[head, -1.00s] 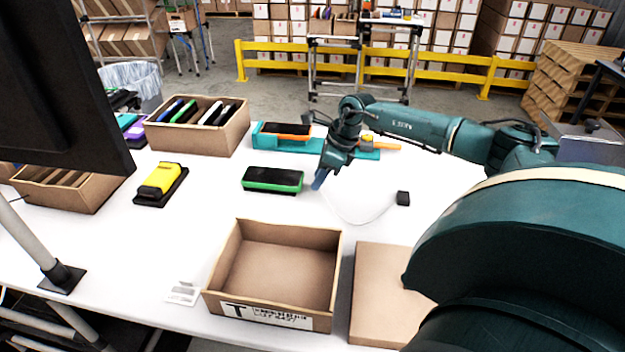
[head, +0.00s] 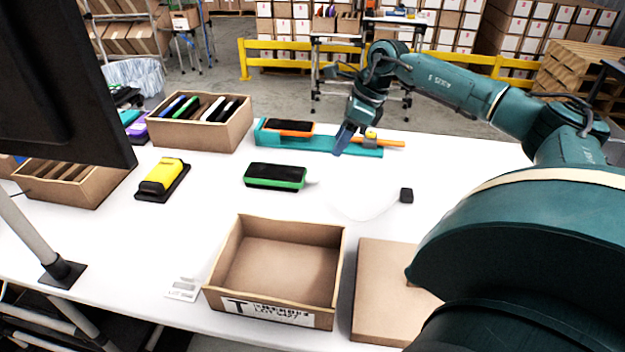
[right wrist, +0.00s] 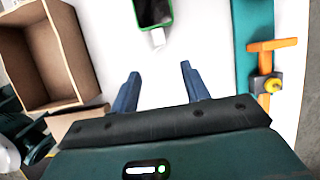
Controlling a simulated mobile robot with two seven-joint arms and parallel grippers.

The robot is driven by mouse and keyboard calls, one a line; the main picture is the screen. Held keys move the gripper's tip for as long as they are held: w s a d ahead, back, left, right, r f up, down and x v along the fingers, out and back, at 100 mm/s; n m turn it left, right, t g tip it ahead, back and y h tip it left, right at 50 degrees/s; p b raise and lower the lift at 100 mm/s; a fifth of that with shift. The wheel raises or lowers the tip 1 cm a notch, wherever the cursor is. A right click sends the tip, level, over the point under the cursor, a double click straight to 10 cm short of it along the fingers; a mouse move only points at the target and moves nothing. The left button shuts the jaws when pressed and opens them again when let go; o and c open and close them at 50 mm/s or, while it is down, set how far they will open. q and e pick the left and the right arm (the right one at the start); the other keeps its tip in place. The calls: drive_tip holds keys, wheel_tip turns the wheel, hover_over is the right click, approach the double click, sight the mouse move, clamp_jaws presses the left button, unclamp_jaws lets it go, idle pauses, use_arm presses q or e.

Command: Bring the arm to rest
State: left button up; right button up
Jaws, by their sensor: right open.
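My right gripper (head: 347,139) hangs above the table near the teal fixture, clear of the things around it. In the right wrist view its two blue fingers (right wrist: 160,88) are apart with only white table between them. A green and black device (head: 275,177) lies flat on the table to the left of the gripper, with a short pale plug at its right end. It also shows at the top of the right wrist view (right wrist: 152,12). My left gripper is in neither view.
A teal fixture (head: 357,150) with orange parts lies at the back. An empty open carton (head: 225,262) stands in front, beside a flat brown box (head: 378,290). A yellow device (head: 160,178) and a carton of devices (head: 200,136) are left. A cable ends in a black block (head: 406,195).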

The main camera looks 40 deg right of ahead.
drive_tip(key=shift+v, duration=1.4)
